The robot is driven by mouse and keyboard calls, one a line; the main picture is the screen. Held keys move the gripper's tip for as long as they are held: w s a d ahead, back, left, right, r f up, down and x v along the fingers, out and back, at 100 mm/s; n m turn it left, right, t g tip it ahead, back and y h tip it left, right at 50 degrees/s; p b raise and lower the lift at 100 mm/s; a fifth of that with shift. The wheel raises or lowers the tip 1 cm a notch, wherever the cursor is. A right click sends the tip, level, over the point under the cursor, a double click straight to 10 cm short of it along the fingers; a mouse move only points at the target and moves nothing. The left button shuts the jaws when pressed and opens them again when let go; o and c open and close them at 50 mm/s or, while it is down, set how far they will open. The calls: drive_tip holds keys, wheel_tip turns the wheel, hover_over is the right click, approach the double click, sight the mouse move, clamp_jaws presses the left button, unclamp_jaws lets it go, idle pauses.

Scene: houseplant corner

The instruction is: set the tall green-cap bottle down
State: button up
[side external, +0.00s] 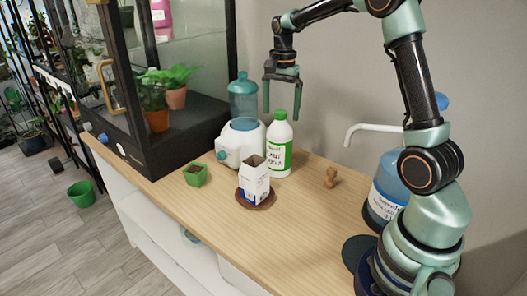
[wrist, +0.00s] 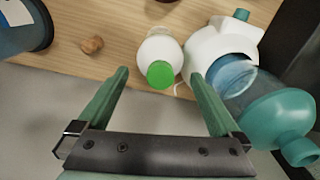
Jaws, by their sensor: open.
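The tall white bottle with the green cap (side external: 279,147) stands upright on the wooden counter (side external: 290,240), its green-and-white label facing the side camera. In the wrist view the bottle (wrist: 159,52) is seen from above, its green cap in line with the gap between my fingers. My gripper (side external: 282,96) is open and empty, pointing down just above the bottle, with its fingertips near cap height. In the wrist view my gripper (wrist: 160,73) has its fingers spread wide either side of the cap, with no visible contact.
A white device with a teal tank (side external: 243,97) stands close left of the bottle. A carton (side external: 254,183) on a brown saucer (side external: 268,203) stands in front. The front counter is clear.

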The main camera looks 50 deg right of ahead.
wheel_tip(320, 180, up, 3)
drive_tip(key=shift+r, duration=0.1)
drive_tip(key=shift+a+r, duration=0.15)
drive_tip(key=shift+r, duration=0.1)
drive_tip(key=s+a+r+n+t, duration=0.2)
drive_tip(key=s+a+n+t, duration=0.3)
drive_tip(key=s+a+n, duration=0.9)
drive_tip(key=shift+s+a+n+t, duration=0.3)
drive_tip(key=shift+a+n, duration=0.8)
drive_tip(key=shift+a, duration=0.5)
